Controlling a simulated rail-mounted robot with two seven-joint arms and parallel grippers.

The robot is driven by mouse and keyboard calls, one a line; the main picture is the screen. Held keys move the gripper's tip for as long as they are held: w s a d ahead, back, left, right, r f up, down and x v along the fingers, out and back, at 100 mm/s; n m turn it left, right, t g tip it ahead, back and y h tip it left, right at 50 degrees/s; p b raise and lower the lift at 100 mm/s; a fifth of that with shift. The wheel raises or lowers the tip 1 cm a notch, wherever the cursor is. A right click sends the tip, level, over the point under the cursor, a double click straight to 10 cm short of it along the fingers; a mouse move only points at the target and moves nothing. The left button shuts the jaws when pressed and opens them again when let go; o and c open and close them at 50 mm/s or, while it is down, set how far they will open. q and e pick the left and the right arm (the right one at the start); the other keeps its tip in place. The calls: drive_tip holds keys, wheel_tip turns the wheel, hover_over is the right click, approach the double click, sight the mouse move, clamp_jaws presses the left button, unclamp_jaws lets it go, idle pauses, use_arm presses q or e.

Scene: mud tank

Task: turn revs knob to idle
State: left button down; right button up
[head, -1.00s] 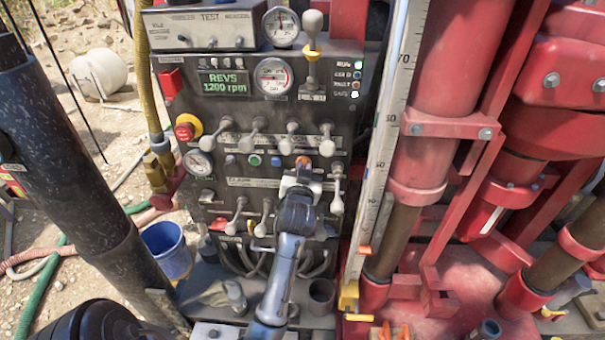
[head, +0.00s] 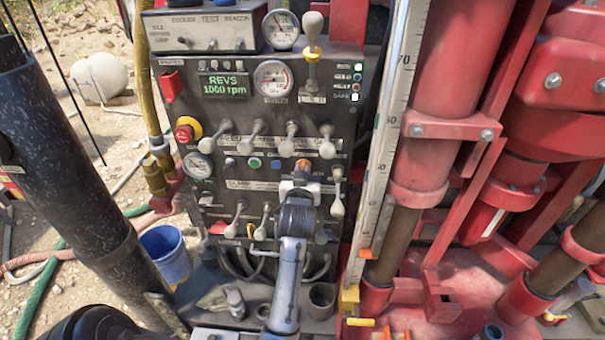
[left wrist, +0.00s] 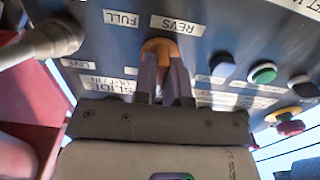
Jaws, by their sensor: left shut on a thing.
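The revs knob (head: 304,162) is small and orange, on the right half of the dark control panel (head: 232,108). My left gripper (head: 300,175) is at the panel, with its jaws at the knob. In the left wrist view the same orange knob (left wrist: 160,46) sits between the two finger tips (left wrist: 164,65), which are shut on it. Labels reading REVS and FULL show beside it, upside down. The knob's pointing direction is largely hidden by the fingers. The green display (head: 226,85) reads REVS 1000 rpm. My right gripper is not in view.
Levers (head: 291,141) stand in a row above the knob, and a hanging lever (head: 337,206) is close to its right. A green button (head: 254,162) and a red emergency stop (head: 186,130) are to the left. A ruled mast scale (head: 385,150) and red machinery rise at the right.

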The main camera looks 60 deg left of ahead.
use_arm(q)
drive_tip(key=c, duration=1.2)
unclamp_jaws()
drive_tip(key=b+v, duration=0.2)
drive_tip(key=v, duration=0.5)
drive_tip(key=shift+s+d, duration=0.15)
drive_tip(key=shift+d, duration=0.05)
